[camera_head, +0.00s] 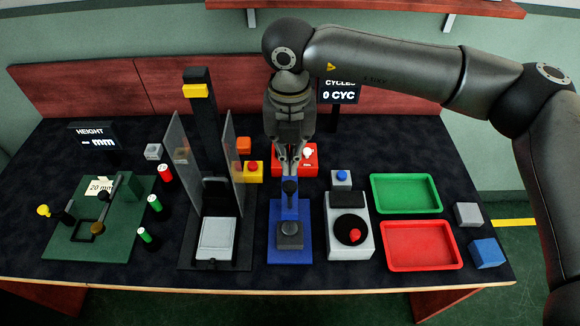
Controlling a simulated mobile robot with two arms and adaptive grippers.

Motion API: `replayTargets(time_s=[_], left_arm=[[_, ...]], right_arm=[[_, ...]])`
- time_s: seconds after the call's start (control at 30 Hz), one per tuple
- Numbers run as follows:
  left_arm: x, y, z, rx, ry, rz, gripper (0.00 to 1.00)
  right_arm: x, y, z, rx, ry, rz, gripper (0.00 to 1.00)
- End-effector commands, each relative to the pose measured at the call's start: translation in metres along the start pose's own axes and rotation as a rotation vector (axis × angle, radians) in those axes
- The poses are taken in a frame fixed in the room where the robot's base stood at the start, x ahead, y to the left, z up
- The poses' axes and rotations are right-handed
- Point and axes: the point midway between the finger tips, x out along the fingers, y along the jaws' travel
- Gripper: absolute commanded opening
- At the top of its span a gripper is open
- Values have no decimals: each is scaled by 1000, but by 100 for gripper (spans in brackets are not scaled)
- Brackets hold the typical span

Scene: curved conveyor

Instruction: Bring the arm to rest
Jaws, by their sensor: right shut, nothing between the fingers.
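My right arm comes in from the right and bends down over the middle of the table. My right gripper (288,168) points down, shut and empty, over the back of the blue press-like stand (290,240) with a black knob. It shows in front of a red box (308,160) behind it; I cannot tell if it touches anything. My left gripper is not in view.
A dark fixture with clear side panels (229,165) stands left of the gripper. A green tray (405,207) and a red tray (421,268) lie right. Red and green cylinders (154,203) stand by a green gauge board (140,190). Two cubes (487,252) sit at the right edge.

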Motion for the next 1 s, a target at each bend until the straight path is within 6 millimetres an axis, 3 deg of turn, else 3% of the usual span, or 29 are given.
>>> replayTargets(time_s=[0.2, 0.7, 0.77, 0.87, 1.0], left_arm=[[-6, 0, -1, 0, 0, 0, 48], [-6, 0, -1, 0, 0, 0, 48], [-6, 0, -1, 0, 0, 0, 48], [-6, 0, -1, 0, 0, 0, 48], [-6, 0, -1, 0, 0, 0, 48]], right_arm=[[-17, 0, 0, 0, -1, -1, 0], [-14, 4, -3, -9, 9, 14, 0], [-10, 14, -10, -29, 33, 54, 0], [-1, 48, -37, -95, 110, 202, 0], [-10, 117, -95, -196, 267, 559, 0]])
